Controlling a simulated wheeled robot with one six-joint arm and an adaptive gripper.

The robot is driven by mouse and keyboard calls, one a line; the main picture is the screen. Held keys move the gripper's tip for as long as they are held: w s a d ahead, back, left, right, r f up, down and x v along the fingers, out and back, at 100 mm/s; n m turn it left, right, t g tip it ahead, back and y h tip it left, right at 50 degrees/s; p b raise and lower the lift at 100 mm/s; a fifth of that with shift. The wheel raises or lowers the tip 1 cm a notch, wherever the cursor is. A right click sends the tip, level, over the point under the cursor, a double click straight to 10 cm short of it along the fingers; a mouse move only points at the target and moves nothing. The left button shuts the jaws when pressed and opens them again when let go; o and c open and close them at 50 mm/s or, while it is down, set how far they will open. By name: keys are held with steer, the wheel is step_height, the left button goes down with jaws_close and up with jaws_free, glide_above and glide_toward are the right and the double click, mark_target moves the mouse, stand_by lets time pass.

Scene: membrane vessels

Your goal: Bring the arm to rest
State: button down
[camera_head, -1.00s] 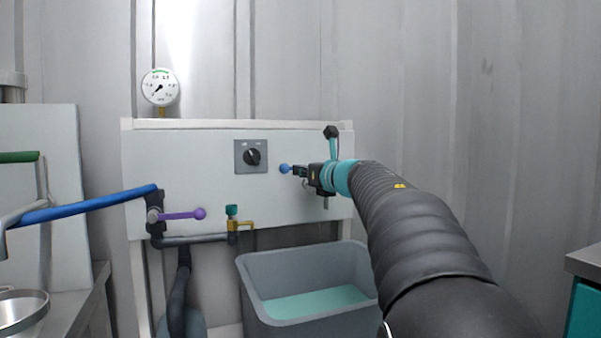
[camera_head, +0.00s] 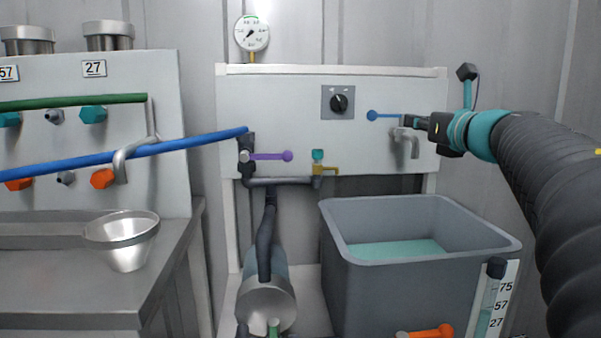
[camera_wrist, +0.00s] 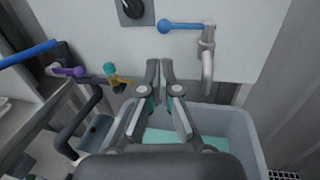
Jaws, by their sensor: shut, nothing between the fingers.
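My gripper (camera_head: 407,121) is shut and empty on my outstretched arm, at the right of the head view. It appears in front of the tap end of a blue lever (camera_head: 384,115) on the white panel. In the wrist view my gripper (camera_wrist: 160,66) points at the panel, its fingers close together with nothing between them. There the blue lever (camera_wrist: 185,26) and a grey tap spout (camera_wrist: 207,62) lie beyond and to the right of the fingertips, apart from them.
A grey tub (camera_head: 340,262) with greenish liquid stands below the panel. A purple lever (camera_head: 270,156), a black knob (camera_head: 339,103) and a gauge (camera_head: 252,33) are at the panel. A steel bench (camera_head: 60,275) with a funnel (camera_head: 124,236) stands left. The wall at right is bare.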

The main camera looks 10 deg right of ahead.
steer(key=s+a+f+n+g+h+p, duration=0.1)
steer(key=s+a+f+n+g, duration=0.3)
steer(key=s+f+n, duration=0.5)
steer(key=s+a+f+n+g+h+p, duration=0.1)
steer(key=s+a+f+n+g+p, duration=0.3)
steer(key=s+f+n, duration=0.5)
steer(key=s+a+f+n+g+h+p, duration=0.1)
steer(key=s+a+f+n+g+p, duration=0.2)
steer(key=s+a+f+n, duration=0.5)
step_height(320, 180, down, 3)
steer(key=s+n+g, duration=0.1)
steer(key=n, duration=0.7)
steer(key=shift+s+f+n, duration=0.15)
steer(key=shift+f+n, duration=0.05)
steer(key=shift+n, duration=0.1)
